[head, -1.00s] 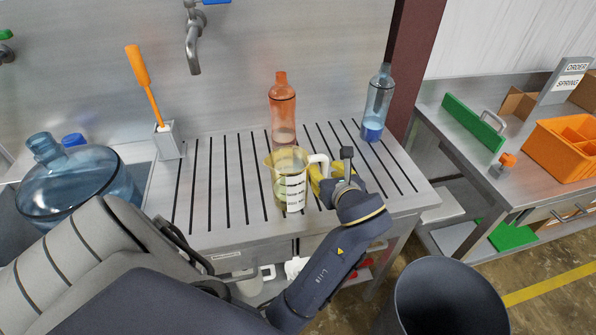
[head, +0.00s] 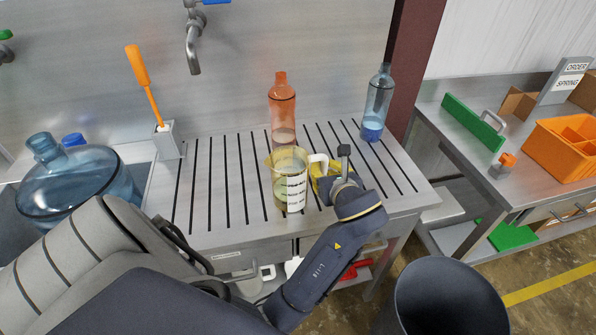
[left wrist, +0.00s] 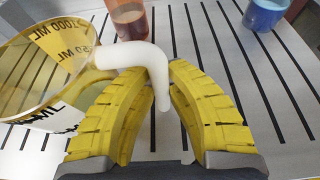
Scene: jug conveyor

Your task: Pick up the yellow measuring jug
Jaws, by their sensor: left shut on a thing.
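The yellow measuring jug (head: 278,186) is a see-through yellow-tinted jug with a white handle and a white marked label, at the front middle of the slatted drainboard in the head view. I cannot tell whether its base touches the slats. In the left wrist view the jug (left wrist: 22,75) fills the left side. Its white handle (left wrist: 136,55) reaches between the fingers. My left gripper (head: 325,180), with ribbed yellow fingers, is to the right of the jug and shut on its handle; it also shows in the left wrist view (left wrist: 176,100). My right gripper is out of view.
An orange bottle (head: 282,105) stands just behind the jug, and a blue bottle (head: 376,105) stands behind right. A large blue water jug (head: 70,185) and a brush holder (head: 168,142) are at the left. A tap (head: 193,45) hangs above. A dark bin (head: 445,300) stands front right.

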